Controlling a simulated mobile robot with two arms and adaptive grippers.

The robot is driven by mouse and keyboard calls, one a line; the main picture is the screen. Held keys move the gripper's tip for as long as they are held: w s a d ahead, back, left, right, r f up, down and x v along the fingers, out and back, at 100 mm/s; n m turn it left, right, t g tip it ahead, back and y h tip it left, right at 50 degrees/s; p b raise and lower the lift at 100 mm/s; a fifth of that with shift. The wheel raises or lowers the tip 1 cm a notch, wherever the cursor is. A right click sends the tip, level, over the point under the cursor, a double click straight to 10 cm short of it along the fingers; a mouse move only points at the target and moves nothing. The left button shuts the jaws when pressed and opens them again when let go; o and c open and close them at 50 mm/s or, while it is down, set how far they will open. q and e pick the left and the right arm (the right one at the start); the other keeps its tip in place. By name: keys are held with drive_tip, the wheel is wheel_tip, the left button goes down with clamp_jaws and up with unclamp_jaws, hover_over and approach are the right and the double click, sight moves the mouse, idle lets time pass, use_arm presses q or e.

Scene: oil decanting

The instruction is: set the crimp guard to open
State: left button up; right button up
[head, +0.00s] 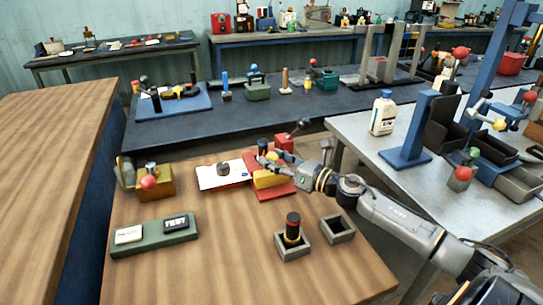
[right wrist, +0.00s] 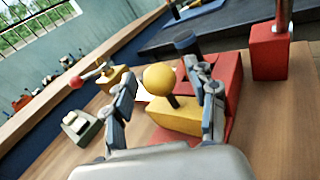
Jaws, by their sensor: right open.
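A yellow block with a yellow ball knob, which looks like the crimp guard (right wrist: 178,116), sits on a red base (head: 272,193) right of centre on the wooden table. The yellow block also shows in the head view (head: 266,182), partly covered by my gripper. My right gripper (right wrist: 163,80) is open. In the right wrist view its fingers stand on either side of the yellow ball knob (right wrist: 160,79), with gaps showing. In the head view my right gripper (head: 272,166) is over the red base. My left gripper is not in view.
A red box with a lever (head: 285,143) stands behind the base. A white plate (head: 207,180) with a dark cylinder lies to its left. A yellow box with a red-balled lever (head: 160,186), a green label tray (head: 153,238) and two grey sockets, one (head: 338,229) empty, are nearby.

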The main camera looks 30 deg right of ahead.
drive_tip(key=shift+w+a, duration=0.25)
drive_tip(key=shift+w, duration=0.3)
drive_tip(key=shift+c, duration=0.4)
clamp_jaws()
